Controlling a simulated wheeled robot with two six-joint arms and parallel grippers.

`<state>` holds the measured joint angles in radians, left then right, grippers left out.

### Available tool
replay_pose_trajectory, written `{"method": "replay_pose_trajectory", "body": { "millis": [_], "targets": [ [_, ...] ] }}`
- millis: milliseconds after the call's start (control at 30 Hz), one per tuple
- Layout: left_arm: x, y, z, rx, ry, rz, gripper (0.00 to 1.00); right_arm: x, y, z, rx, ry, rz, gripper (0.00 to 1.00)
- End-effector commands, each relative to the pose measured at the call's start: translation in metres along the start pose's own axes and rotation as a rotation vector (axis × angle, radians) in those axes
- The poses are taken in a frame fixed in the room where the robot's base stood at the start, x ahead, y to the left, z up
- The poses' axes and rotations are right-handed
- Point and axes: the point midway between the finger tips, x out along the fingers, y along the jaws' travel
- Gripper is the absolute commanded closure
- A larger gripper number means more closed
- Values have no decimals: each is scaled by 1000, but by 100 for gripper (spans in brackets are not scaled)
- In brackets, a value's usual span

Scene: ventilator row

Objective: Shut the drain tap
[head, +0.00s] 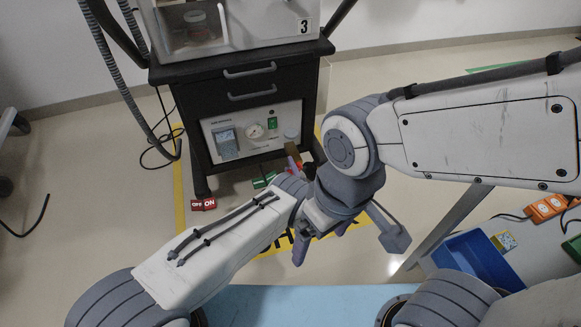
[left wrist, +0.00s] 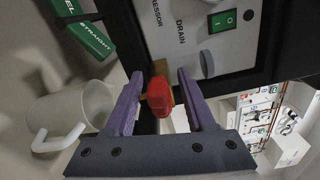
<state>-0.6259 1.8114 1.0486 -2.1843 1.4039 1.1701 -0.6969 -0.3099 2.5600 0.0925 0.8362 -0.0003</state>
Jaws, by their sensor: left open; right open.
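The drain tap has a red handle (left wrist: 159,98) on a brass body, below the word DRAIN on the panel (left wrist: 180,60) in the left wrist view. In the head view the brass part (head: 292,150) shows at the panel's lower right. My left gripper (left wrist: 159,80) is open, with one purple finger on each side of the red handle and a gap at both sides. In the head view my left gripper (head: 297,165) is at the tap, partly hidden by my arms. My right gripper (head: 320,238) is open and empty, lower and nearer, away from the tap.
A green switch (left wrist: 222,21) and grey knob (left wrist: 206,63) sit close to the tap. A white mug (left wrist: 75,115) and green STRAIGHT tag (left wrist: 92,40) are at left. A red OFF/ON tag (head: 203,204) lies beside the black cart (head: 238,80). A blue bin (head: 480,255) stands at right.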

Motion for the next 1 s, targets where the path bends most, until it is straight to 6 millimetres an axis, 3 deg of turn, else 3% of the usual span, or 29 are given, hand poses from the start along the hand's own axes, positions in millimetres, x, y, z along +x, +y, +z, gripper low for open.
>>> {"method": "replay_pose_trajectory", "body": {
  "millis": [133, 267, 667, 1000],
  "targets": [
    [1, 1, 4, 1, -6, 2, 49, 0, 0, 0, 0, 0, 0, 1],
    [2, 1, 5, 2, -6, 2, 99, 0, 0, 0, 0, 0, 0, 1],
    [1, -1, 3, 40, -5, 2, 100, 0, 0, 0, 0, 0, 0, 1],
    [0, -10, -1, 262, -1, 4, 100, -1, 0, 0, 0, 0, 0, 1]
  ]
}}
